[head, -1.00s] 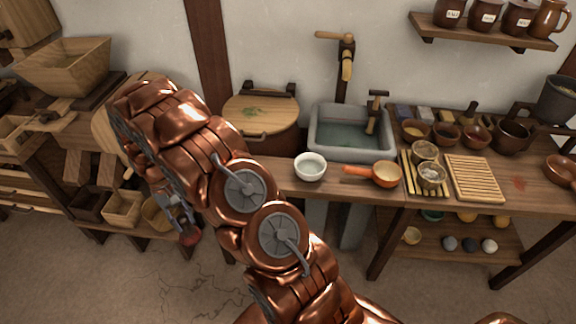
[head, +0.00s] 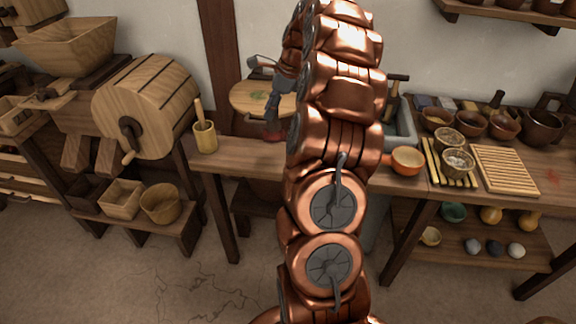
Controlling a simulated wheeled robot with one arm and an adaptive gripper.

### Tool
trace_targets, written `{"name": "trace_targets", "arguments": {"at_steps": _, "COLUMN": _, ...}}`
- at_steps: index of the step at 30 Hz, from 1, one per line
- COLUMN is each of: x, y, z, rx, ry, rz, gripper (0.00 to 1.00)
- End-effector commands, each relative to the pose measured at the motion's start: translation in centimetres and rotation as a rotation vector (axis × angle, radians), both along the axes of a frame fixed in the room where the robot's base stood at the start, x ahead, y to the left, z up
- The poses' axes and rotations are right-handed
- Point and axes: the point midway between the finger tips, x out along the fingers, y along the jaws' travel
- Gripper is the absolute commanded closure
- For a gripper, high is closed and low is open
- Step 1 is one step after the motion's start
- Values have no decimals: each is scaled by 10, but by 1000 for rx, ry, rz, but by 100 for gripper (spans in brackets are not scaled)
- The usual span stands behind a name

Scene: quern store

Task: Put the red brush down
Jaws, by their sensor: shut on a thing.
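My gripper (head: 274,108) is seen from behind, left of my copper arm, with its fingers pointing down. The brush appears over the back part of the wooden counter (head: 240,152), in front of the round wooden lid. I cannot tell whether its red end touches the counter or hangs a little above it. My arm hides much of the brush's surroundings to the right.
A wooden mortar with pestle (head: 205,138) stands at the counter's left end. The round lid (head: 255,97) is behind the gripper. An orange pan (head: 406,161) and a slatted rack (head: 505,169) lie to the right. My arm covers most of the sink. Counter between mortar and brush looks clear.

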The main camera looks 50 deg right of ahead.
Motion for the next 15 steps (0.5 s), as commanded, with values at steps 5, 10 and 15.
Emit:
{"name": "trace_targets", "arguments": {"at_steps": 5, "x": -21, "y": -30, "z": 11, "rx": 1, "ry": 0, "rz": -211, "gripper": 93}}
{"name": "trace_targets", "arguments": {"at_steps": 10, "x": -28, "y": -38, "z": 15, "rx": 3, "ry": 3, "rz": -280, "gripper": 94}}
{"name": "trace_targets", "arguments": {"at_steps": 15, "x": -29, "y": -38, "z": -4, "rx": 6, "ry": 6, "rz": -285, "gripper": 94}}
